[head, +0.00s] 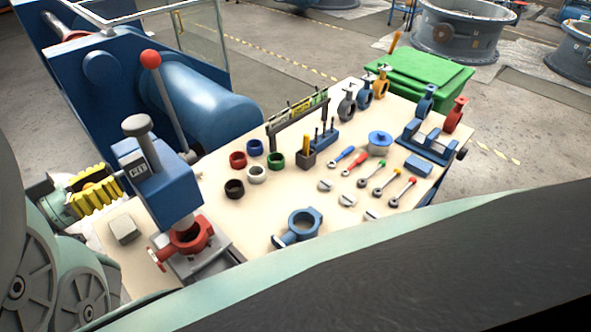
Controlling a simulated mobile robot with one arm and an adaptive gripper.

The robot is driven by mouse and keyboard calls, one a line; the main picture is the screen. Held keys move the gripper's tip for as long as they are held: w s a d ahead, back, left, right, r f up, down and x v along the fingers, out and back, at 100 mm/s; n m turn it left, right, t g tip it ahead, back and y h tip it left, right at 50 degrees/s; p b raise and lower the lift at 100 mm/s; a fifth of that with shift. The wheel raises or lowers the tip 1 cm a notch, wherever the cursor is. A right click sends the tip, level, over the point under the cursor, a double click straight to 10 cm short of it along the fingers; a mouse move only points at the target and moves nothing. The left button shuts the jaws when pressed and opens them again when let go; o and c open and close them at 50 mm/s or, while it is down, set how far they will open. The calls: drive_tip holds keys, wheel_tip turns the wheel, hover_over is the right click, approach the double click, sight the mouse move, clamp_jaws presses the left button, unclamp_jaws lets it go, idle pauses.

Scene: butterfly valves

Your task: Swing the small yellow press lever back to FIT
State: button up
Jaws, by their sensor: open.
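The press (160,175) stands at the table's left end, with a blue head marked FIT and a grey cap on top. I cannot make out a small yellow lever on it; the press's left side is partly behind my gripper. My gripper (103,188), with yellow ribbed fingers, is just left of the press head. It is open, and I see nothing held in it. A red valve body (190,236) sits under the press head. A long grey lever with a red ball (150,60) rises behind the press.
The pale table (330,165) holds several coloured rings, a blue valve body (304,222), tools, small discs and a blue fixture (428,142). A grey block (124,230) lies left of the press. A blue machine (210,100) stands behind. My arm covers the foreground.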

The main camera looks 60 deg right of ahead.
drive_tip(key=shift+o, duration=0.3)
drive_tip(key=shift+r, duration=0.1)
drive_tip(key=shift+r, duration=4.95)
